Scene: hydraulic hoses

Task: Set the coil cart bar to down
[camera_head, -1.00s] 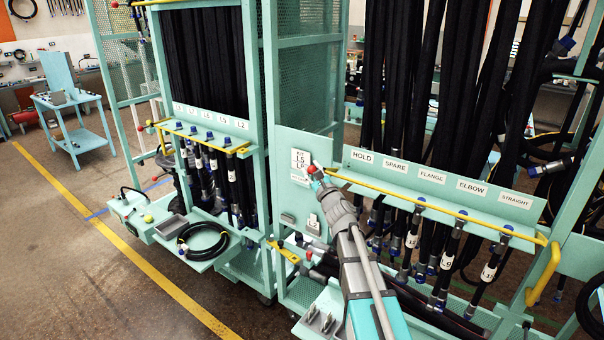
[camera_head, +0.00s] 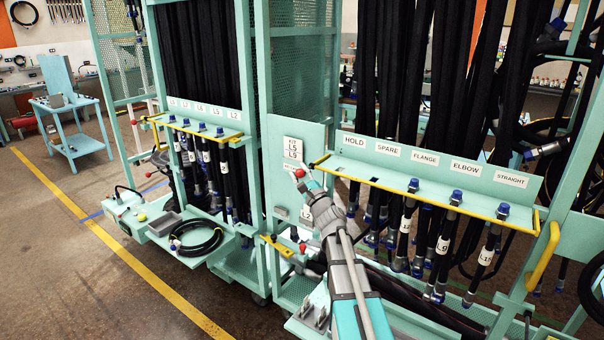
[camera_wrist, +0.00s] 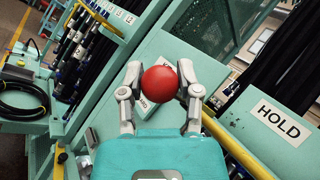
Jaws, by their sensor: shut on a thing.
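My gripper (camera_wrist: 159,88) is shut on a red ball knob (camera_wrist: 159,84), with one finger on each side. In the head view, the red knob (camera_head: 300,173) shows at the fingertips, in front of the right cart's teal panel (camera_head: 281,205). A yellow bar (camera_head: 420,190) runs across this cart below its labels; its left end is close to the knob. The bar also shows at lower right in the wrist view (camera_wrist: 235,150). My gripper hides how the knob joins the cart or bar. The left cart has another yellow bar (camera_head: 195,131).
Labels such as HOLD (camera_head: 353,142) sit above hanging black hoses (camera_head: 465,250). A coiled black hose (camera_head: 196,239) lies on the left cart's tray. A yellow handle (camera_head: 543,254) stands at the right. Open floor (camera_head: 60,250) lies to the left.

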